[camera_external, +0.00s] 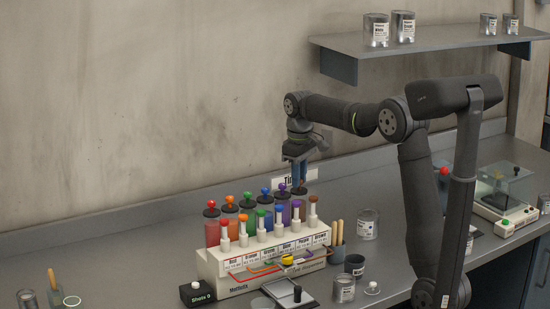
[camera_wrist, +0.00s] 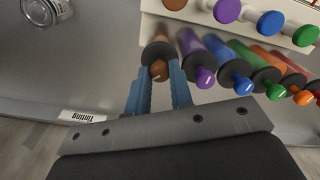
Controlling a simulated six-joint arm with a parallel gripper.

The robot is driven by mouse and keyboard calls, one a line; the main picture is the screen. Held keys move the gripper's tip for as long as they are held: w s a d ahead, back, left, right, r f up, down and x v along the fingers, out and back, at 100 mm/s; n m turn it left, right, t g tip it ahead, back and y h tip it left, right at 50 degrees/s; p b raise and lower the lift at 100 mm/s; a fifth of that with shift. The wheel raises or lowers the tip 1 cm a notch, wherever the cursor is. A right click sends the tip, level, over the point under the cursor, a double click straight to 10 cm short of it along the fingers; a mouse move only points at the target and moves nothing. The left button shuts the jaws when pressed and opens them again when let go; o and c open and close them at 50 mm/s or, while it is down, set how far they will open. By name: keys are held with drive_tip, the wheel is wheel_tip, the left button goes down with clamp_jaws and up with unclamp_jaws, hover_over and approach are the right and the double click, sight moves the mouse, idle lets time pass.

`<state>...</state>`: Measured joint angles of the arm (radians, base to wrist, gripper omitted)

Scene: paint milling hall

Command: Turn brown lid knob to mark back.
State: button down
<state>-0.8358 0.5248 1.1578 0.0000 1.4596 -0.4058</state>
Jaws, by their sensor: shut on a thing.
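The brown lid knob (camera_wrist: 158,70) sits on top of the brown canister (camera_wrist: 157,50), at the end of the canister row in the wrist view. My gripper (camera_wrist: 157,80) is shut on the knob, with one blue finger on each side of it. In the external view my gripper (camera_external: 299,183) points down at the dark lid at the right end of the row, and the fingers mostly hide the knob. I cannot make out a mark on the brown knob or which way it faces.
The purple lid knob (camera_wrist: 205,78) and blue lid knob (camera_wrist: 243,86) stand close beside. In front is a white dispenser (camera_external: 240,264) with coloured plungers, including a brown one (camera_external: 313,198).

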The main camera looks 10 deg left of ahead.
drive_tip(key=n, duration=0.4)
drive_tip(key=shift+r+n, duration=0.1)
drive_tip(key=shift+n, duration=2.7)
drive_tip(key=c, duration=1.3)
unclamp_jaws()
wheel_tip(320, 180, up, 17)
drive_tip(key=shift+r, duration=0.15)
wheel_tip(320, 180, down, 18)
drive_tip(key=shift+r, duration=0.25)
